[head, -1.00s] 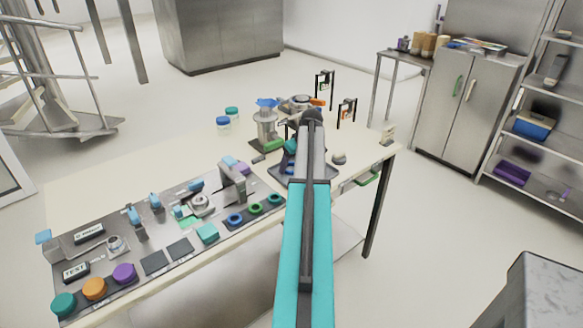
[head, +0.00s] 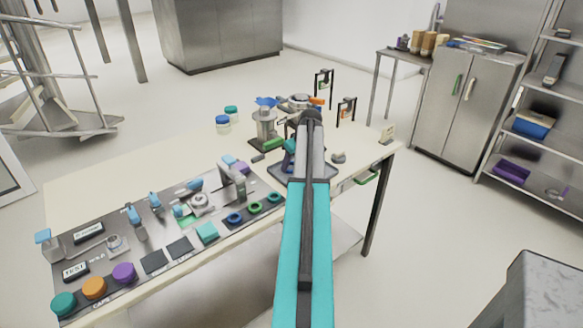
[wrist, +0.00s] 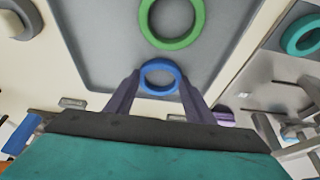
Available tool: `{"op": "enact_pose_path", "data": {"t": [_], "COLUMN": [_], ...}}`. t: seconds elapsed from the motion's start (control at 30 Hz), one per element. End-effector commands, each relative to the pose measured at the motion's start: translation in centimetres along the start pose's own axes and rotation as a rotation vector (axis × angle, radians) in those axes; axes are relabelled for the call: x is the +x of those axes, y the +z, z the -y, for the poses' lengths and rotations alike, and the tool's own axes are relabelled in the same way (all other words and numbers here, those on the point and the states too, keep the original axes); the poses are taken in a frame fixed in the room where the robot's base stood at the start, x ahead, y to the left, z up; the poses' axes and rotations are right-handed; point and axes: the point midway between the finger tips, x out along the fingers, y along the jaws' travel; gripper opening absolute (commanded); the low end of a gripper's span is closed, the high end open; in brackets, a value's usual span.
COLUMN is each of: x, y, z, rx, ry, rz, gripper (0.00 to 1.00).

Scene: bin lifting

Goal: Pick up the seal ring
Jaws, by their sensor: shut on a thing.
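A blue seal ring (wrist: 160,92) is between the two dark fingers of my gripper (wrist: 160,78) in the wrist view. The fingers are shut on it, one at each side. A larger green ring (wrist: 172,44) lies on the grey tray (wrist: 95,35), just beyond the blue one. In the head view the tray (head: 318,174) is near the table's right end, and my arm hides most of it and the gripper. I cannot tell whether the blue ring touches the tray.
A grey board (head: 130,225) with fixtures, caps and several ring pieces lies to the left. A teal ring (wrist: 289,40) shows at the wrist view's right edge. A clear hopper device (head: 265,128) and two jars stand behind the tray. The table's back left is clear.

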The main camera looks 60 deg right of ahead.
Motion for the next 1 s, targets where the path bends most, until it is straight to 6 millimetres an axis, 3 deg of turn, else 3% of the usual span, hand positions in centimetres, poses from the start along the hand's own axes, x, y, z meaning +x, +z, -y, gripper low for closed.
{"op": "enact_pose_path", "data": {"t": [0.37,0.7,1.0], "x": [-0.5,-3.3,-5.7], "y": [-0.3,-1.5,3.6], "z": [0.0,0.0,-4.2], "rx": [-0.001,-0.002,0.002], "ry": [0.000,0.001,0.001], "rz": [-0.001,-0.002,0.000], "gripper": [0.33,0.33,0.33]}}
